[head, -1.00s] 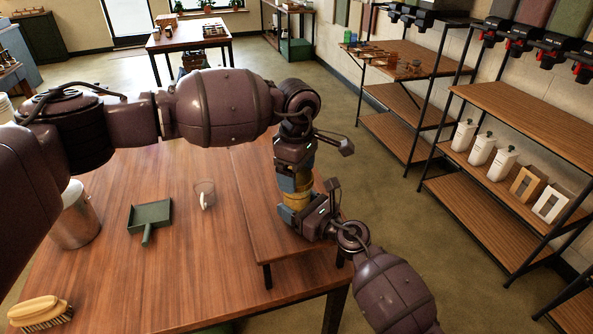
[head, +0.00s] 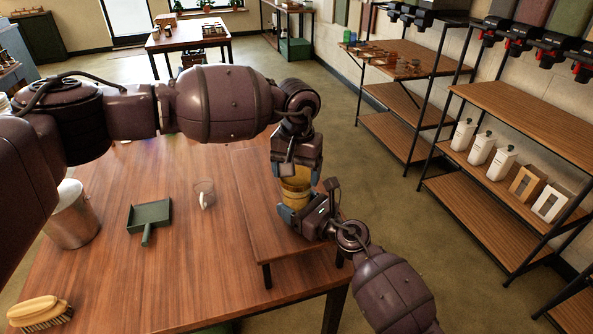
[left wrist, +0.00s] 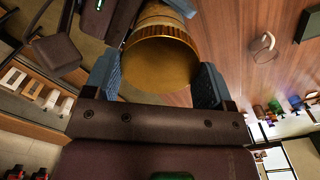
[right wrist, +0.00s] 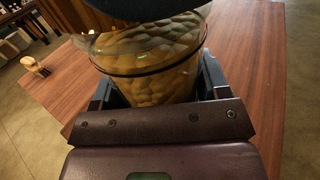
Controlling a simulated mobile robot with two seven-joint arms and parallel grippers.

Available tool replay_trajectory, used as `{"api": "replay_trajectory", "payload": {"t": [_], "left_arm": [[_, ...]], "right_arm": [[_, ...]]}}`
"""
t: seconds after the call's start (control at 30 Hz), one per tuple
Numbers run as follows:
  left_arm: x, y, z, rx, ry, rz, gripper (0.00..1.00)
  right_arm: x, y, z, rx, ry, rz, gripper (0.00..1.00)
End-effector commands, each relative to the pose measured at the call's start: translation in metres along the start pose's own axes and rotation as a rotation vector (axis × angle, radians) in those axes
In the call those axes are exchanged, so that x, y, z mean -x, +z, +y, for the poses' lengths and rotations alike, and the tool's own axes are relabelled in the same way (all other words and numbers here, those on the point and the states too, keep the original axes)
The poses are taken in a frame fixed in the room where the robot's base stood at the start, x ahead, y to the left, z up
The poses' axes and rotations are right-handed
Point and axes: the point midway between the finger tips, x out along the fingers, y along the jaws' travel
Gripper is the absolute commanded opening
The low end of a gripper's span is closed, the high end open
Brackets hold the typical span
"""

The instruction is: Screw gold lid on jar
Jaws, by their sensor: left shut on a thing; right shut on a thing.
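The glass jar (head: 296,188), filled with pale yellowish pieces, stands upright on the raised board at the table's right side. It fills the middle of the right wrist view (right wrist: 150,75). My right gripper (right wrist: 155,88) is shut around the jar's body from the near side. The gold lid (left wrist: 158,62) is at the jar's mouth, with its flat top facing the left wrist camera. My left gripper (left wrist: 157,78) points down from above and is shut on the lid's sides. Whether the threads are engaged is hidden. In the head view my left wrist covers the lid.
A clear glass cup (head: 204,194) with something white stands left of the raised board (head: 262,210). A green dustpan (head: 150,215), a metal bucket (head: 72,222) and a brush (head: 40,312) lie farther left. The table's front middle is clear.

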Motion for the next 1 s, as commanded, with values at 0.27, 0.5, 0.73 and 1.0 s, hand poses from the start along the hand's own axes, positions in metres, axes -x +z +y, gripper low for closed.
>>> {"api": "replay_trajectory", "payload": {"t": [0.27, 0.5, 0.73, 1.0], "left_arm": [[0.0009, 0.0000, 0.0003, -0.322, 0.000, 0.000, 0.55], [0.0008, 0.0000, 0.0004, -0.393, 0.001, 0.000, 0.55], [0.0009, 0.0000, 0.0005, -0.391, 0.001, 0.000, 0.82], [0.0002, 0.0001, 0.0004, -0.390, 0.001, 0.000, 1.00]], "right_arm": [[0.0004, -0.0009, -0.0005, -0.001, -0.001, 0.002, 0.02], [0.0005, -0.0010, -0.0006, -0.001, -0.001, 0.002, 0.02], [0.0005, -0.0010, -0.0007, -0.001, -0.002, 0.002, 0.02], [0.0005, -0.0010, -0.0004, 0.000, -0.001, 0.002, 0.02]]}}
